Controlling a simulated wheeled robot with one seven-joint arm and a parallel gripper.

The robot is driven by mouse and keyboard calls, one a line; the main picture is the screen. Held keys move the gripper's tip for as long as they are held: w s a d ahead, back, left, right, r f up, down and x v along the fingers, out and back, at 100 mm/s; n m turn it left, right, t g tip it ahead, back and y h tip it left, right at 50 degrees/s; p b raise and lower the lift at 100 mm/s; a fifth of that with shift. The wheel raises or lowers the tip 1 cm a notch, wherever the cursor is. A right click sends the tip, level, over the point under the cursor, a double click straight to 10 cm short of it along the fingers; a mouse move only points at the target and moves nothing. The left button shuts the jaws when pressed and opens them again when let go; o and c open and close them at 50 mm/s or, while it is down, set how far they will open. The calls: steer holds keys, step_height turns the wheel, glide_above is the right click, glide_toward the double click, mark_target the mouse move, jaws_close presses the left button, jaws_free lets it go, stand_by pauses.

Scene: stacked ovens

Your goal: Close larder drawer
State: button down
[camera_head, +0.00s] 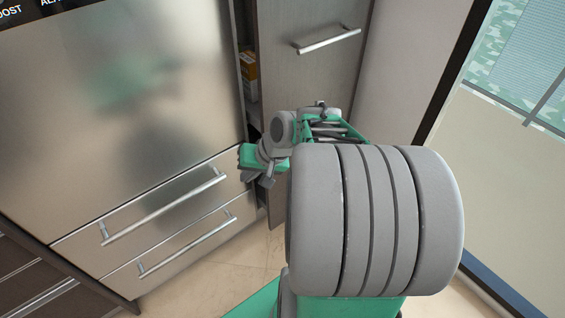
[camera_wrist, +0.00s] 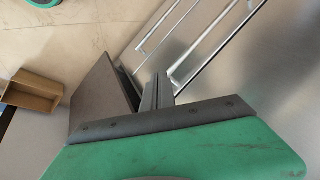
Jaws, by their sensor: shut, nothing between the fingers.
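The larder drawer (camera_head: 310,65) is a tall grey-brown front with a steel bar handle (camera_head: 328,40), at the upper middle of the head view. It stands partly pulled out, with a dark gap along its left side. A yellow-orange box (camera_head: 249,67) shows inside the gap. My gripper (camera_head: 258,180) is low at this gap, between the larder front and the steel appliance; my arm hides part of the front. In the wrist view the gripper fingers (camera_wrist: 157,92) are together and empty, beside a dark panel (camera_wrist: 103,92) that seems to be the larder's. Contact cannot be told.
A steel appliance (camera_head: 120,100) with two low drawers and bar handles (camera_head: 165,205) stands close on the left. Pale floor tiles (camera_head: 245,250) are clear in front. A window (camera_head: 530,60) is at the right. A small brown open box (camera_wrist: 32,92) shows in the wrist view.

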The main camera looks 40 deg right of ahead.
steer(key=d+f+m+t+b, duration=0.45)
steer(key=d+f, duration=0.35)
steer(key=d, duration=0.2)
steer(key=s+d+m+t+h+b, duration=0.1)
steer(key=s+d+m+t+b, duration=0.1)
steer(key=d+m, duration=0.25)
steer(key=s+d+m+t+h+b, duration=0.1)
steer(key=s+d+m+t+b, duration=0.15)
steer(key=d, duration=0.35)
steer(key=r+b+x, duration=0.1)
steer(key=b+x, duration=0.1)
steer(key=x, duration=1.2)
steer(key=shift+w+d+r, duration=0.2)
steer(key=shift+w+d, duration=0.1)
steer(key=shift+w, duration=0.15)
